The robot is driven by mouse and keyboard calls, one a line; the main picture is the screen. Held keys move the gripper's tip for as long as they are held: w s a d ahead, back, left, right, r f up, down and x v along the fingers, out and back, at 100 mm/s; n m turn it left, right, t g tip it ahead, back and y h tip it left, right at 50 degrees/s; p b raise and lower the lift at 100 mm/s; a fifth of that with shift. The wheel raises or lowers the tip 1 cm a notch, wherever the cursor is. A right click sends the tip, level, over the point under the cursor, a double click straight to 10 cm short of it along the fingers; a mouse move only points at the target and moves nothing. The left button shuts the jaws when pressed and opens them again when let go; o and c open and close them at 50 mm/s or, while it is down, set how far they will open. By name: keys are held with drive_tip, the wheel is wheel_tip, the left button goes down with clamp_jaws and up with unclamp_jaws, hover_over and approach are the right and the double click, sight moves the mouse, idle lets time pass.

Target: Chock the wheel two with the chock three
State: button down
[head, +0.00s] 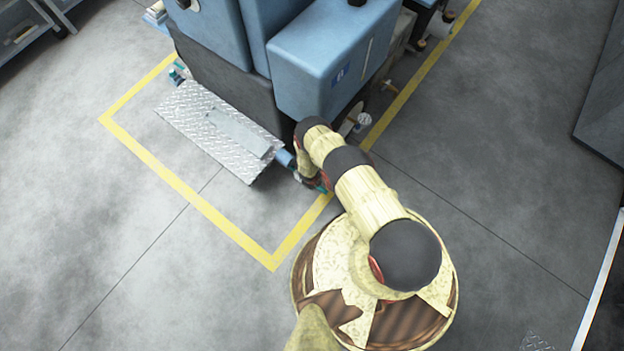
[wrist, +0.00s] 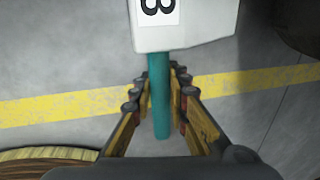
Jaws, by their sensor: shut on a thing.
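The chock (wrist: 208,28) is a white block with a teal handle (wrist: 159,115) and a black character on a label, cut off by the top edge of the wrist view. My gripper (wrist: 159,88) is shut on the handle, with a finger on each side. In the head view my gripper (head: 314,183) is low beside the machine's near corner, mostly hidden by my arm; a bit of teal shows there. A pale wheel (head: 356,121) shows under the machine just right of my arm. I cannot read a number on it. A dark rounded shape (wrist: 302,22) fills the wrist view's upper right corner.
The blue machine (head: 318,65) stands inside a yellow floor line (head: 190,195). A metal tread plate (head: 218,130) juts from its front, left of my gripper. The grey floor at right (head: 480,170) is clear. Dark panels stand at the far right.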

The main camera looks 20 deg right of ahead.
drive_tip(key=shift+w+d+f+b, duration=0.2)
drive_tip(key=shift+d+f+b, duration=0.05)
drive_tip(key=shift+f+b, duration=0.55)
drive_tip(key=shift+w+d+f+b, duration=0.25)
drive_tip(key=shift+d+f+b, duration=0.05)
drive_tip(key=shift+f+b, duration=0.45)
drive_tip(key=shift+w+d+f+b, duration=0.2)
drive_tip(key=shift+d+f+b, duration=0.05)
drive_tip(key=shift+f+b, duration=0.55)
drive_tip(key=shift+w+d+r, duration=0.25)
drive_tip(key=shift+w+d, duration=0.3)
drive_tip(key=shift+d, duration=0.1)
drive_tip(key=shift+w+d+f, duration=0.1)
drive_tip(key=shift+w+d, duration=0.7)
drive_tip(key=shift+d, duration=0.3)
drive_tip(key=shift+w+d+f, duration=0.1)
drive_tip(key=shift+w+d, duration=0.65)
drive_tip(key=shift+d, duration=0.3)
drive_tip(key=shift+r, duration=0.1)
drive_tip(key=c, duration=1.6)
unclamp_jaws()
drive_tip(key=shift+c, duration=0.2)
drive_tip(key=shift+s, duration=0.1)
wheel_tip(320, 180, up, 12)
drive_tip(key=s+a, duration=0.1)
drive_tip(key=a, duration=0.1)
drive_tip(key=shift+s+f, duration=0.15)
drive_tip(key=shift+f, duration=0.05)
